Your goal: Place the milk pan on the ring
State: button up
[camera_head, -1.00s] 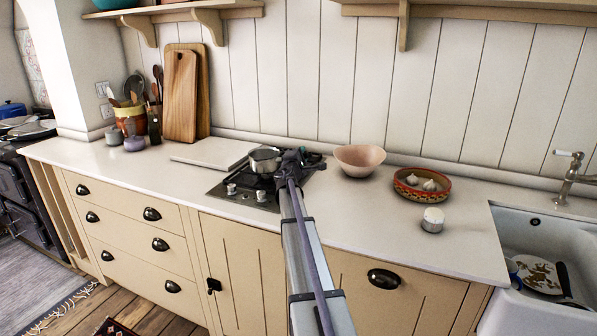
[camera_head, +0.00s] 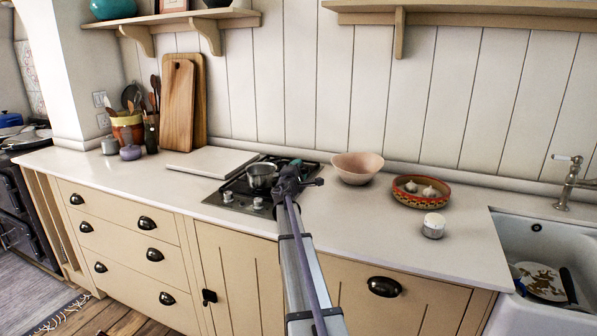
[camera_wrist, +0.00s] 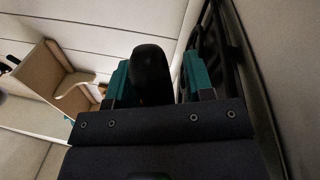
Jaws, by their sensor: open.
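The milk pan (camera_head: 262,175) is a small grey metal pan. In the head view it appears to sit upright on the dark hob (camera_head: 238,199), towards the left behind the two knobs. My gripper (camera_head: 288,181) is just right of the pan and hides its right side and handle. In the wrist view my gripper (camera_wrist: 154,82) is open, with teal fingers on both sides of a dark rounded thing, which may be the pan's handle. Contact with it cannot be told. The ring under the pan is hidden.
A pink bowl (camera_head: 357,167) stands right of the hob. A patterned dish with garlic (camera_head: 421,191) and a white-topped pot (camera_head: 433,226) are further right, before the sink (camera_head: 525,250). A pale board (camera_head: 212,162) lies left of the hob. Dark grates (camera_wrist: 212,45) show in the wrist view.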

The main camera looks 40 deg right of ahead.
jog(key=shift+r, duration=0.25)
jog(key=b+v, duration=0.1)
jog(key=v, duration=1.1)
jog(key=shift+f, duration=0.2)
